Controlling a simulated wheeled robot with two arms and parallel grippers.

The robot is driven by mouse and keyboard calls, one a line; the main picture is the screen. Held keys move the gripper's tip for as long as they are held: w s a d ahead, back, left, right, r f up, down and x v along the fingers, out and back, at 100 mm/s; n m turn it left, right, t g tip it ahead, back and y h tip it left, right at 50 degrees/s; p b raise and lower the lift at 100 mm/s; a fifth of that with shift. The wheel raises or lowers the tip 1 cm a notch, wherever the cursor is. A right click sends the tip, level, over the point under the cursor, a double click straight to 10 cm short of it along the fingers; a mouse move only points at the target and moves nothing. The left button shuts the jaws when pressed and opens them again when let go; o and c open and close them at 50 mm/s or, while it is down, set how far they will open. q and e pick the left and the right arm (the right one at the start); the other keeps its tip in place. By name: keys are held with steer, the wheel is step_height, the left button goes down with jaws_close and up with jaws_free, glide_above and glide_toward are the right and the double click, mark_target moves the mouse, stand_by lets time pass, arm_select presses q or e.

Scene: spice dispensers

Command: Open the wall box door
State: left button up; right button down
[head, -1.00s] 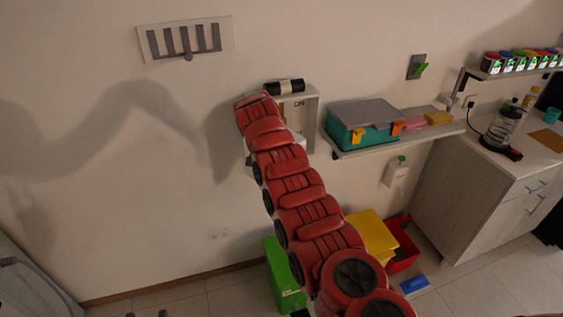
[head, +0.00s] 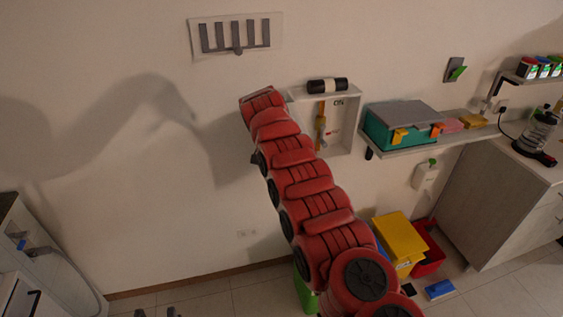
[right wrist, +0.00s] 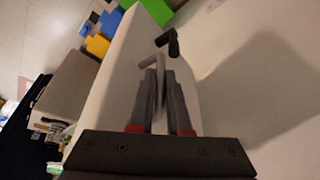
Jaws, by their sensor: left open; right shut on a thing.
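The wall box (head: 354,125) is on the wall in the head view, its front uncovered enough to show an orange-yellow upright part (head: 320,128) and lettering inside. Its left part is behind my red right arm, and I cannot make out the door there. My right gripper is hidden in the head view. In the right wrist view my right gripper (right wrist: 161,75) is shut on a thin, pale grey bent piece (right wrist: 150,61), seemingly the door handle. A dark bent piece (right wrist: 172,44) is just beyond it. My left gripper (head: 155,313) barely shows at the bottom edge, open, far from the box.
A black-and-white cylinder (head: 327,85) lies on top of the box. Right of it, a shelf holds a teal toolbox (head: 400,126). A yellow bin (head: 398,240) and a red bin (head: 430,262) stand below.

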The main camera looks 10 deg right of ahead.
steer(key=shift+w+r, duration=0.1)
steer(key=shift+w, duration=0.05)
steer(key=shift+d, duration=0.1)
steer(key=c, duration=1.1)
jaws_free()
steer(key=shift+o, duration=1.1)
